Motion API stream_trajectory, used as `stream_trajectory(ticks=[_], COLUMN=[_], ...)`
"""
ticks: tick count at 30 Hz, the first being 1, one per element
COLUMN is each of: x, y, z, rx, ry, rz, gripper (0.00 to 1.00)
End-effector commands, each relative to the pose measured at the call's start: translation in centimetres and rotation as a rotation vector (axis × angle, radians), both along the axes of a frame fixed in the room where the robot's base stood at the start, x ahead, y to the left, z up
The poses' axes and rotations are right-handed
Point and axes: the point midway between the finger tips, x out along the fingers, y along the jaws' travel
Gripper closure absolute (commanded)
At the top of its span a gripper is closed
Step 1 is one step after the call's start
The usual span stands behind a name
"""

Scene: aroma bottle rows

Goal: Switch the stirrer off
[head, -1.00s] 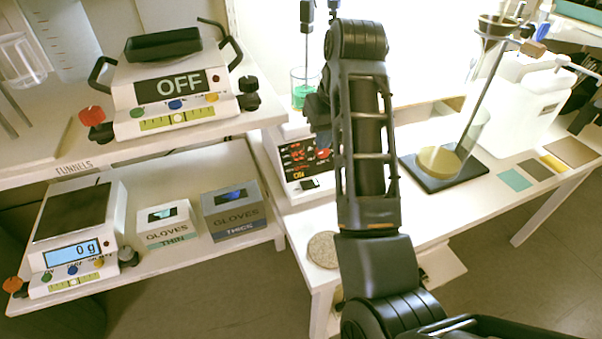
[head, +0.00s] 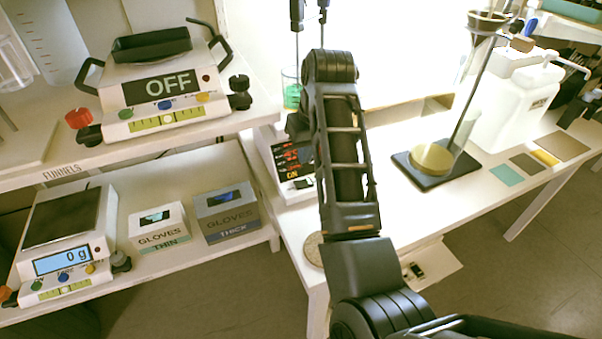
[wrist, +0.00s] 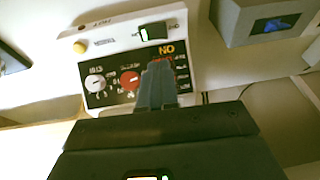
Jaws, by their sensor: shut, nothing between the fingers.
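The stirrer (head: 283,165) is a white box with a dark front panel on the bench, partly hidden behind my arm in the head view. Red digits and a small lit ON show there. In the wrist view the stirrer (wrist: 115,42) appears upside down, with a white knob (wrist: 95,83), a red knob (wrist: 129,80), the yellow ON lettering and a rocker switch (wrist: 155,33). My gripper (wrist: 158,68) is shut and empty, its fingertips over the panel beside the red knob, covering part of the display. I cannot tell whether they touch it.
A beaker (head: 291,92) with green liquid stands on the stirrer under a hanging rod. Left are a balance reading OFF (head: 160,85), a balance reading 0 g (head: 60,265) and two glove boxes (head: 225,212). A stand with a dark base (head: 436,172) is right.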

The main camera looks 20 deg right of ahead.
Motion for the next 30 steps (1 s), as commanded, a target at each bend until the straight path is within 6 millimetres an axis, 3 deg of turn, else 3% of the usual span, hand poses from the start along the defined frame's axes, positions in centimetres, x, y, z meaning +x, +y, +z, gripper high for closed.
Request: stream_trajectory(ticks=[6,12,30], x=[0.9,0.9,0.8], y=[0.4,0.7,0.9], z=[-4.0,-6.3,-7.2], rx=[0.000,0.000,-0.034], ry=[0.003,0.000,0.002], rz=[0.002,0.001,0.002], gripper=[1.00,1.00,1.00])
